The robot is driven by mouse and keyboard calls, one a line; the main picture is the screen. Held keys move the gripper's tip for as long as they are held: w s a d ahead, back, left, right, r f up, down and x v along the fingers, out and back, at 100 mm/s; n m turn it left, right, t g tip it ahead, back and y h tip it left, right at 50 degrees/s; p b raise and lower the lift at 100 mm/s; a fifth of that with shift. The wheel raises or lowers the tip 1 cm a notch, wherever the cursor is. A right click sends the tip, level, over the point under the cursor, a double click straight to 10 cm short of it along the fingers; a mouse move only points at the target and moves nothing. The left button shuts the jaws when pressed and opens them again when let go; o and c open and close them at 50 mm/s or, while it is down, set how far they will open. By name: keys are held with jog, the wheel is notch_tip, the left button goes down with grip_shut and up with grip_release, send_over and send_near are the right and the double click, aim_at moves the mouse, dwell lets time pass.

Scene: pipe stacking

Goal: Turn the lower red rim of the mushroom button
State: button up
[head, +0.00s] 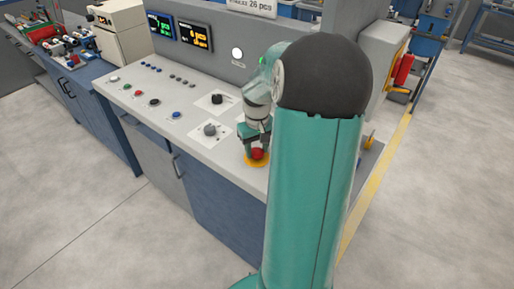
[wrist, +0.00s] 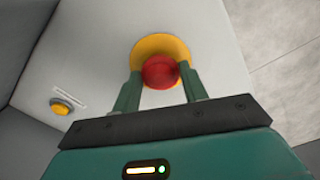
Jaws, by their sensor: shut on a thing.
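The red mushroom button (head: 257,154) sits on a round yellow base (head: 259,163) near the front right of the grey console top. In the wrist view the red button (wrist: 160,71) shows in front of its yellow base (wrist: 165,45). My gripper (head: 256,146) is at the button, and its two green fingers (wrist: 159,80) stand on either side of the red rim, shut on it. The split between the upper cap and the lower rim is too small to tell.
Small coloured push buttons (head: 154,102) lie further left. The console's upright panel (head: 215,55) rises behind.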

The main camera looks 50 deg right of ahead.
jog(key=shift+s, duration=0.1)
jog(key=o, duration=1)
notch_tip(320, 180, up, 14)
jog(key=shift+a+f, duration=0.1)
jog(key=shift+f, duration=0.05)
dwell(0.6)
